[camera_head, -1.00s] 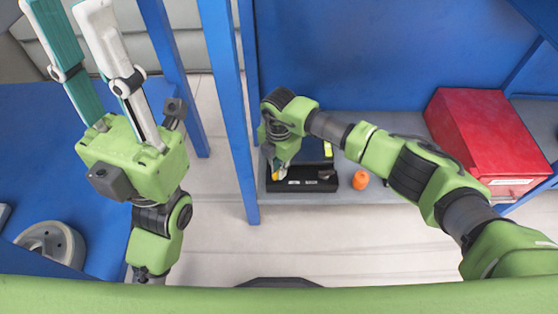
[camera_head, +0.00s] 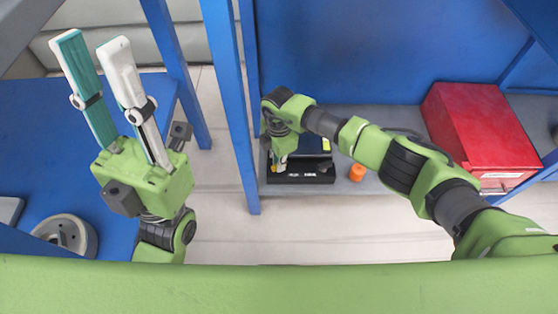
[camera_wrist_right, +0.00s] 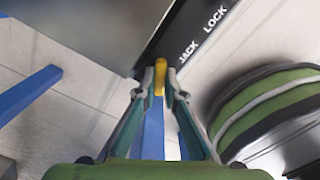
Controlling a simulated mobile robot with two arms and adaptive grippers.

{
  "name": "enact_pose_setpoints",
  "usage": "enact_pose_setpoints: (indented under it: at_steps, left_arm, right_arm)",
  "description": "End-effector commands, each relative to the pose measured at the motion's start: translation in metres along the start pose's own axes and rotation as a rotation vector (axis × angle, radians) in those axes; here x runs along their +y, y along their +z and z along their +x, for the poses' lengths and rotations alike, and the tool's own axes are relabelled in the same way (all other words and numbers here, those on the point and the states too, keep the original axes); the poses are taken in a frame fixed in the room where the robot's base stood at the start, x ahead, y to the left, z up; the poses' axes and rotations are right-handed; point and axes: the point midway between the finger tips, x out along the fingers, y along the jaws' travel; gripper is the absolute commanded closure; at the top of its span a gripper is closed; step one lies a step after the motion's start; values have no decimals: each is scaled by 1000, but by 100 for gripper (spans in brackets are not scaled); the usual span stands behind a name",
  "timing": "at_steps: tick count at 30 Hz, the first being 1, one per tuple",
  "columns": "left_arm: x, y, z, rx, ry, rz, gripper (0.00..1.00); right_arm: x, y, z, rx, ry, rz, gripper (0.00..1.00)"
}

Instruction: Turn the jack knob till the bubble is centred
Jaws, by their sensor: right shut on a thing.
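In the right wrist view, a yellow jack knob (camera_wrist_right: 160,70) stands between the fingertips of my right gripper (camera_wrist_right: 161,84), which is shut on it. Beside it is a black panel (camera_wrist_right: 176,48) with the words JACK and LOCK. In the head view, my right gripper (camera_head: 279,167) reaches down at the left end of the black unit (camera_head: 305,178) on the grey shelf. A small yellow-green piece (camera_head: 326,145) shows at the back of the unit; I cannot make out a bubble. My left gripper (camera_head: 92,44) is raised, open and empty.
A red box (camera_head: 478,125) stands at the right of the grey shelf (camera_head: 385,186). A small orange object (camera_head: 357,172) sits right of the black unit. A blue post (camera_head: 232,100) rises left of it. A grey round part (camera_head: 66,234) lies on the blue surface at left.

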Motion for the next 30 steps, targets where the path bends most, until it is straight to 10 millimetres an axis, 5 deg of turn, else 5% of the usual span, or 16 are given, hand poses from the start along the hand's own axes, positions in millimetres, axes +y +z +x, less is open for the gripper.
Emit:
enact_pose_setpoints:
  at_steps: [3,5,17,30]
  left_arm:
    - [0,0,0,0,0,0,74]
    - [0,0,0,-1,0,0,74]
    - [-1,-1,1,4,-1,1,74]
    - [0,0,0,2,0,0,74]
  right_arm:
    - [0,-1,0,2,-1,-1,100]
    - [0,-1,0,2,-1,-2,75]
    - [0,0,-3,1,1,-2,74]
    - [1,0,-82,0,4,-3,74]
